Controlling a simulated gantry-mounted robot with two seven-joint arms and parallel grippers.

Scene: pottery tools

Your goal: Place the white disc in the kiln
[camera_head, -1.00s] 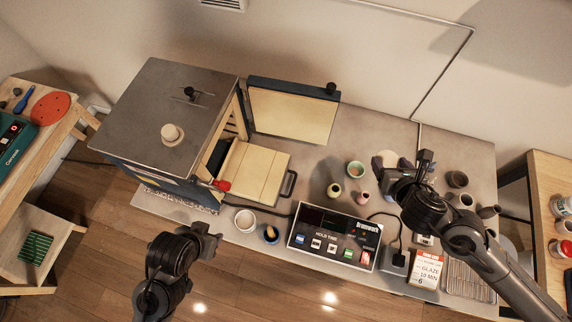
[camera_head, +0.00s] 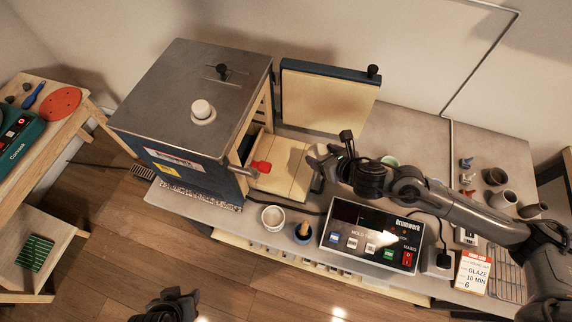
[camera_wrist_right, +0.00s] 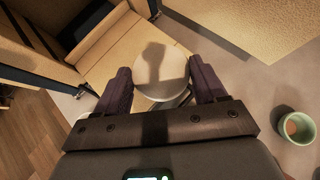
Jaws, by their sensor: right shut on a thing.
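The white disc (camera_wrist_right: 160,70) is between the two dark fingers of my right gripper (camera_wrist_right: 162,88), which is shut on it. In the head view my right gripper (camera_head: 325,165) is over the outer end of the kiln's pale pulled-out shelf (camera_head: 283,172); the disc cannot be made out there. The kiln (camera_head: 185,85) has a grey top and blue sides, and its door (camera_head: 322,98) stands open. In the wrist view the shelf (camera_wrist_right: 122,62) and the kiln opening lie beyond the disc, to the upper left. My left gripper (camera_head: 170,303) is at the bottom edge, partly cut off.
A red-tipped lever (camera_head: 260,167) sticks out at the kiln front. A white cup (camera_head: 272,217), a small dark pot (camera_head: 303,233) and the control box (camera_head: 370,238) stand along the front edge. A green cup (camera_wrist_right: 297,127) stands right of my right gripper.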

